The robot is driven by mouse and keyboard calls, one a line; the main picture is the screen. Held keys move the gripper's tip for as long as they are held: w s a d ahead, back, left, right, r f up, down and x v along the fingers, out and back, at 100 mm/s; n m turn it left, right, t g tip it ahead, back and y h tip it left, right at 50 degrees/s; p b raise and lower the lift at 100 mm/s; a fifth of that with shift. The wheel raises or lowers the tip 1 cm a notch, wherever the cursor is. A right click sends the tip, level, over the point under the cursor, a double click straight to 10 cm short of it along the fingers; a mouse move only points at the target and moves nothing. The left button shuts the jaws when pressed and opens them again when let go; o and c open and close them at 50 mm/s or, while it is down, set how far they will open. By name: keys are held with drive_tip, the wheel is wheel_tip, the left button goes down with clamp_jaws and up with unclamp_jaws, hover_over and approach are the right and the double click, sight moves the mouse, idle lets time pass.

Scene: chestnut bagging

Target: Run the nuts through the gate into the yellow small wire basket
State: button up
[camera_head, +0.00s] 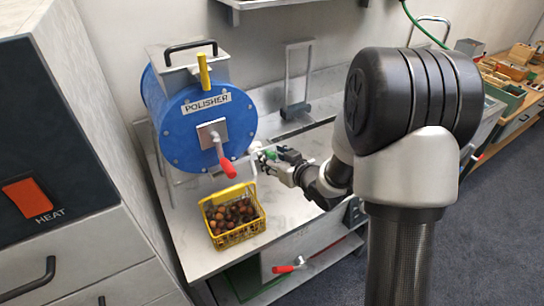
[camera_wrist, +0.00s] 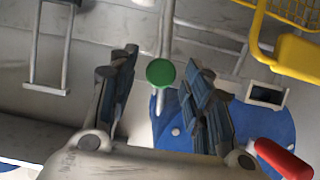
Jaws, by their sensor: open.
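The yellow small wire basket (camera_head: 236,236) stands on the metal bench below the blue polisher (camera_head: 178,125) and holds many brown nuts (camera_head: 232,212). Part of the basket shows in the wrist view (camera_wrist: 300,54). A square grey plate (camera_head: 206,132) and a red handle (camera_head: 226,164) are on the polisher's front; the red handle also shows in the wrist view (camera_wrist: 282,158). My gripper (camera_head: 264,156) is open beside the polisher's right side. In the wrist view, a green knob (camera_wrist: 160,73) on a pale stem lies between my spread fingers (camera_wrist: 163,62), with gaps both sides.
A yellow lever (camera_head: 204,72) stands on top of the polisher. A wire frame (camera_head: 298,75) stands behind on the bench. A cabinet with a red HEAT switch (camera_head: 27,198) is at left. Another red handle (camera_head: 286,268) is below the bench top. Bench right of the basket is bare.

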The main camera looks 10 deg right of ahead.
clamp_jaws()
idle(0.5)
